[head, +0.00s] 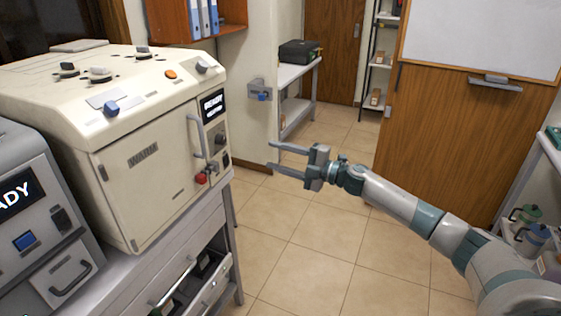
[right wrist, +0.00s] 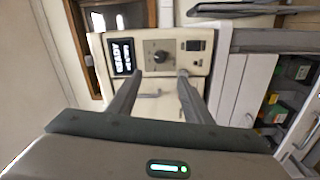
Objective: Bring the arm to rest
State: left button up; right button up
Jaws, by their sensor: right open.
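My right arm reaches in from the lower right in the head view. Its gripper (head: 288,172) points left towards the cream WARM machine (head: 150,165). The two fingers are apart, with nothing between them, over open floor and clear of the machine. In the right wrist view the open fingers (right wrist: 155,90) are in front of the machine's panel (right wrist: 160,55) with a READY display and a dark knob. My left gripper is in neither view.
A grey machine (head: 35,215) stands at the left. An open drawer (head: 195,285) holds several items below the cream machine. A wooden panel with a whiteboard (head: 480,45) stands behind my arm. The tiled floor (head: 320,245) is clear in the middle. A shelf with jugs (head: 535,236) is at right.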

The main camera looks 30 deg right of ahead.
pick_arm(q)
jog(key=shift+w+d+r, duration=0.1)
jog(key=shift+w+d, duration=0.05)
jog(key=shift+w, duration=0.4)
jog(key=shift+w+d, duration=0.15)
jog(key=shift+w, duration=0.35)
pick_arm(e)
jog(key=shift+s+d, duration=0.25)
jog(key=shift+s, duration=0.05)
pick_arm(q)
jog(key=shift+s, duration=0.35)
